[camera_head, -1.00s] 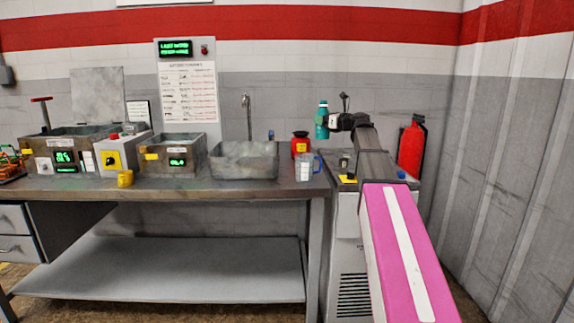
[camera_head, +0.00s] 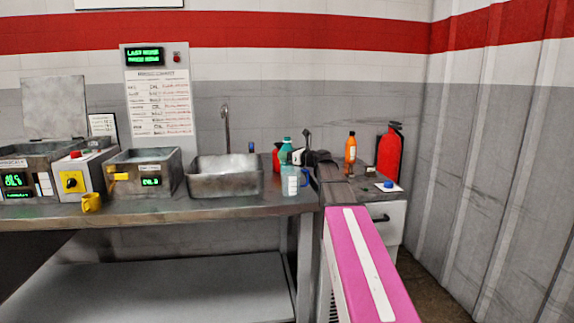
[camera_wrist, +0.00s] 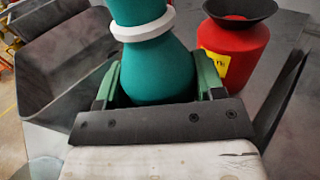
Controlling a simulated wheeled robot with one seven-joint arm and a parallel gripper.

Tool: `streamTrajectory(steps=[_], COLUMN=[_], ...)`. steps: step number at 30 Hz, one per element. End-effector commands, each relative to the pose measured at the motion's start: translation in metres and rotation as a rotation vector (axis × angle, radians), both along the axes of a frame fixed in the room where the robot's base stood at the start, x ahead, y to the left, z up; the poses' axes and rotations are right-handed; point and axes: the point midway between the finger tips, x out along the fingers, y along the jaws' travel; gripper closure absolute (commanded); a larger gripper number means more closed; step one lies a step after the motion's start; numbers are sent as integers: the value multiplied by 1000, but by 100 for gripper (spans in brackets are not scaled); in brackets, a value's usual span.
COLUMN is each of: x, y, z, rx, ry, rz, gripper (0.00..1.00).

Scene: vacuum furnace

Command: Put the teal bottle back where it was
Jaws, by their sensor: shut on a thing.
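The teal bottle (camera_head: 286,145) is in my gripper (camera_head: 294,156) near the right end of the bench. In the wrist view the bottle (camera_wrist: 150,65) looks upright, with a pale ring round its neck. The green fingers of my gripper (camera_wrist: 158,82) are on either side of its body. Its base is hidden, so I cannot tell whether it touches the bench. A red container with a black funnel-like top (camera_wrist: 236,52) stands beside it on the right in the wrist view. In the head view that container (camera_head: 276,160) is partly hidden behind the bottle.
A metal sink (camera_head: 225,182) is to the left. An orange bottle (camera_head: 350,149) and a blue button (camera_head: 388,185) are on the cabinet at right. A red extinguisher (camera_head: 389,154) is behind. Bench front is mostly clear.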

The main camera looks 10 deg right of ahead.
Motion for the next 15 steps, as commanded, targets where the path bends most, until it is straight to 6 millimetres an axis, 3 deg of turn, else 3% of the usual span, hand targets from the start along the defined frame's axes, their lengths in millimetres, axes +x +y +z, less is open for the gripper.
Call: streamTrajectory(steps=[10,15], x=[0,0], y=[0,0], z=[-33,-39], rx=[0,0], ry=[0,-1], rz=[0,0], gripper=[66,66])
